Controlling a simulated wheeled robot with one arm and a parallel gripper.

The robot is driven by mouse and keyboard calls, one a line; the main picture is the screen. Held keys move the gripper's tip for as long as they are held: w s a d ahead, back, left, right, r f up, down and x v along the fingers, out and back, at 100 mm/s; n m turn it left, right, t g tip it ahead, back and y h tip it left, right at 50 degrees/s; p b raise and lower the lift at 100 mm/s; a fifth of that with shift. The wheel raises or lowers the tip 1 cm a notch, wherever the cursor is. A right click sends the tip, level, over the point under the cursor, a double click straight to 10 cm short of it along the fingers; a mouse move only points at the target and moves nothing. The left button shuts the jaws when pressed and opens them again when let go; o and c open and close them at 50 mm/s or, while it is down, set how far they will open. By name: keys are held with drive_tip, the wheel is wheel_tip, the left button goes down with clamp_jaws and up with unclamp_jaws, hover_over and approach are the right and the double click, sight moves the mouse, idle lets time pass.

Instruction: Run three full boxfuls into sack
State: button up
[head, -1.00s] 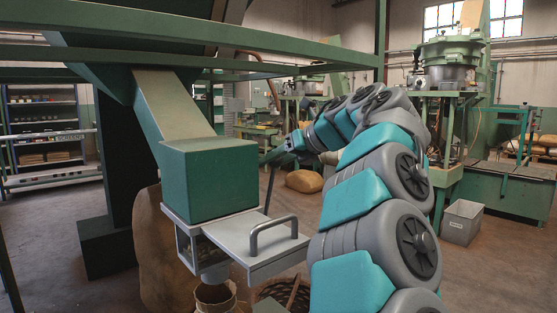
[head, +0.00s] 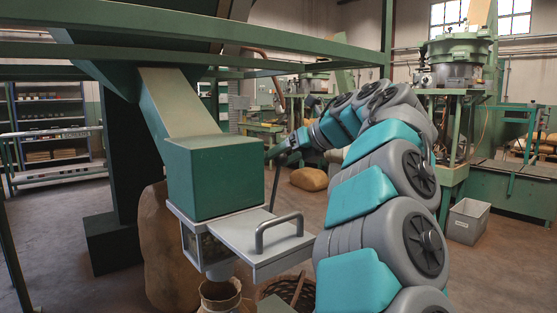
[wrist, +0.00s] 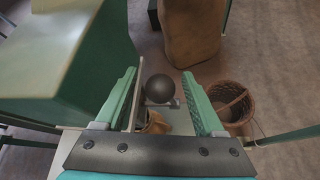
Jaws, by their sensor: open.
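A green hopper box (head: 212,178) sits at the foot of a sloping chute. Beneath it is a box with a see-through side (head: 193,243), its fill unclear, and a grey slide plate with a handle (head: 279,229). An open-mouthed sack (head: 219,290) stands under the spout, cut off by the frame edge. A thin dark lever (head: 274,188) rises behind the plate. My gripper (head: 270,155) is behind the hopper box, small in the head view. In the wrist view its fingers (wrist: 160,78) are open, with a dark ball knob (wrist: 159,88) between them, apparently untouched.
A big brown sack (head: 165,245) stands left of the box. A wicker basket (wrist: 230,103) is on the floor, right in the wrist view. A green rail (head: 280,48) crosses above. A grey bin (head: 467,221) stands at right. Open floor lies beyond.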

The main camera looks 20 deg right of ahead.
drive_tip(key=v, duration=0.7)
drive_tip(key=shift+s+d+r+b, duration=0.1)
drive_tip(key=shift+s+r+b, duration=0.05)
drive_tip(key=shift+s+b, duration=0.2)
